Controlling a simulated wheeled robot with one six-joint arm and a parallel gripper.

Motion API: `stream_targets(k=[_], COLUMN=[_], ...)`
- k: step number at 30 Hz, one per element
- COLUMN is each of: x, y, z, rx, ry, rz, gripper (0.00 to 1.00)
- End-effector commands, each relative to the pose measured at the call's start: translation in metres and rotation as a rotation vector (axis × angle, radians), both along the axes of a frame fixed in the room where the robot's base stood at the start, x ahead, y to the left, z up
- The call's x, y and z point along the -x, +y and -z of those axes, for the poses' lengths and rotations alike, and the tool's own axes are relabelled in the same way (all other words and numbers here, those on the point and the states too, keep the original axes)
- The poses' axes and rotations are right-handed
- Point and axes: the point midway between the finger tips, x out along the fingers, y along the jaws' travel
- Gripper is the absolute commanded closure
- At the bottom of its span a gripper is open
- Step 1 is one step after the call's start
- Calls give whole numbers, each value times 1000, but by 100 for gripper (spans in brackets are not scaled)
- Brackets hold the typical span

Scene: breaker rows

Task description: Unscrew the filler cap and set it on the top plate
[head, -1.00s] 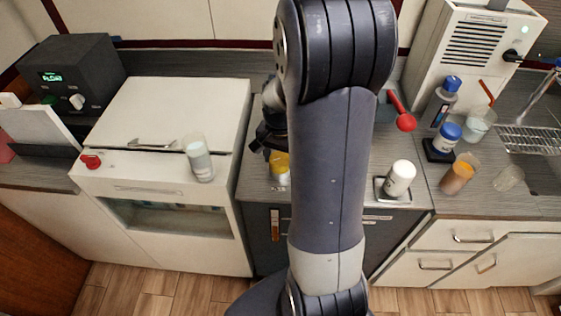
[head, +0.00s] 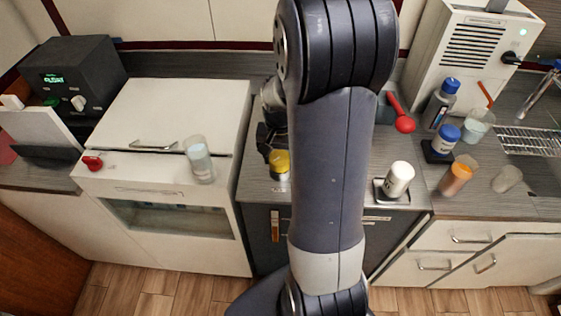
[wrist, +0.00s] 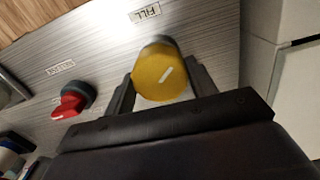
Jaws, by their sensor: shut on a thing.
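The yellow filler cap (wrist: 160,72) sits between the two fingers of my gripper (wrist: 161,88) in the wrist view. In the head view the cap (head: 280,161) shows beside my dark gripper (head: 268,148), partly behind my arm. I cannot tell whether the cap is still seated in its neck.
A red knob (wrist: 70,101) stands on the plate left of the cap. In the head view a white bottle (head: 398,179) stands right of my arm. A clear glass (head: 199,160) stands left, on the white appliance (head: 180,105). Bare plate lies around the cap.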

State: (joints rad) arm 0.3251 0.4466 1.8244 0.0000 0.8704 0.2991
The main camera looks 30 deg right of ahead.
Motion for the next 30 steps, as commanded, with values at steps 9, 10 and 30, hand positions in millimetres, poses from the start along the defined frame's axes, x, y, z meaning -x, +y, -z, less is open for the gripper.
stream_targets(k=[9, 10, 30], x=[0, 0, 0], y=[0, 0, 0], z=[-15, -16, -40], rx=[0, 0, 0], ry=[0, 0, 0], rz=[1, 0, 1], gripper=[66, 66, 66])
